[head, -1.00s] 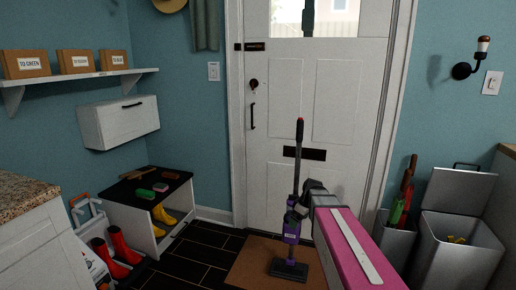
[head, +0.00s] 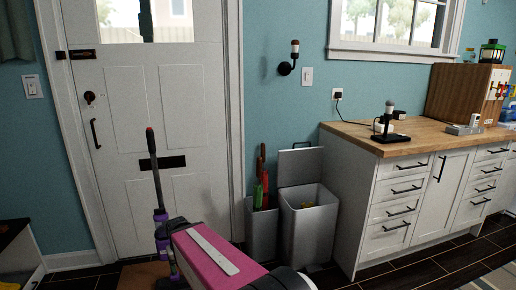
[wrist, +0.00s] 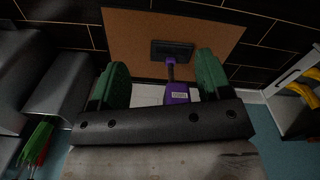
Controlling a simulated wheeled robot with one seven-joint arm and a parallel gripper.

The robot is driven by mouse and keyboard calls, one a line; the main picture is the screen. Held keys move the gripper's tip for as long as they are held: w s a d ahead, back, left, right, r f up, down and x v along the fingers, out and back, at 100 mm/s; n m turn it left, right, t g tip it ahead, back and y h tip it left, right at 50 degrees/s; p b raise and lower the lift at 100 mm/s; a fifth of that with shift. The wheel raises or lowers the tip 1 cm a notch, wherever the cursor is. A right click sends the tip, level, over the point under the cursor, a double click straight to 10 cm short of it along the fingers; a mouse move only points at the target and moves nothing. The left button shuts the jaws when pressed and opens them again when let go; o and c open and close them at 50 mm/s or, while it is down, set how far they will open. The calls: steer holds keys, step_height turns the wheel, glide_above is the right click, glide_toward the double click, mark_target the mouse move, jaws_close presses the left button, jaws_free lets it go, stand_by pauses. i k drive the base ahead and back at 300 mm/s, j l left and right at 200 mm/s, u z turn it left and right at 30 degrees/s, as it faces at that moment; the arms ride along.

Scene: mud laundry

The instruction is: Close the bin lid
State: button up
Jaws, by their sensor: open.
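The bin (head: 308,222) is a light grey box standing on the floor against the blue wall, right of the door. Its grey lid (head: 300,167) is raised, standing up at the back, with a dark handle at its top. Something yellow shows inside the bin. My gripper (wrist: 162,80) shows in the wrist view with two green-padded fingers spread apart and nothing between them. It points down toward the floor mat and the stick vacuum, away from the bin. In the head view my pink arm is in front, left of the bin; the gripper is hidden there.
A smaller grey holder (head: 262,222) with red and green umbrellas stands against the bin's left side. A purple stick vacuum (head: 161,225) stands on a brown mat (wrist: 125,40) before the door. A white cabinet (head: 345,205) is close on the bin's right. Dark floor lies in front.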

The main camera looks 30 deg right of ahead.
mark_target(302, 166)
steer(key=z, duration=1.65)
